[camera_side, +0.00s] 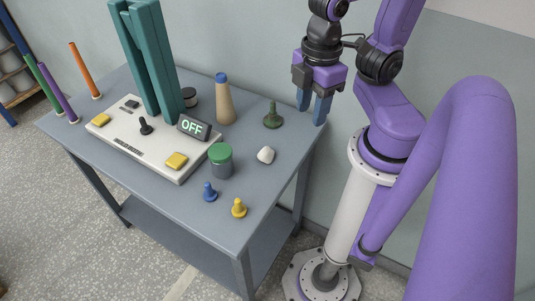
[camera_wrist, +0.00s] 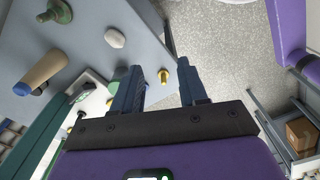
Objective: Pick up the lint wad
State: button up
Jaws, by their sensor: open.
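The lint wad (camera_side: 265,155) is a small white lump lying on the grey-blue table near its right edge. In the wrist view the lint wad (camera_wrist: 115,38) lies beyond my fingertips, to their upper left. My gripper (camera_side: 313,106) has blue fingers, open and empty, held above and to the right of the lint wad, by the table's right edge. In the wrist view my gripper (camera_wrist: 159,75) shows its two fingers apart with nothing between them.
A green pawn-shaped piece (camera_side: 272,117) stands behind the wad. A green-lidded jar (camera_side: 221,161) stands to its left. Blue (camera_side: 209,192) and yellow (camera_side: 239,208) pegs stand in front. A tan bottle (camera_side: 225,103) and a white panel (camera_side: 150,150) reading "OFF" are farther left.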

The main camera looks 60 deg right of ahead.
dwell(0.4)
jog(key=o, duration=0.6)
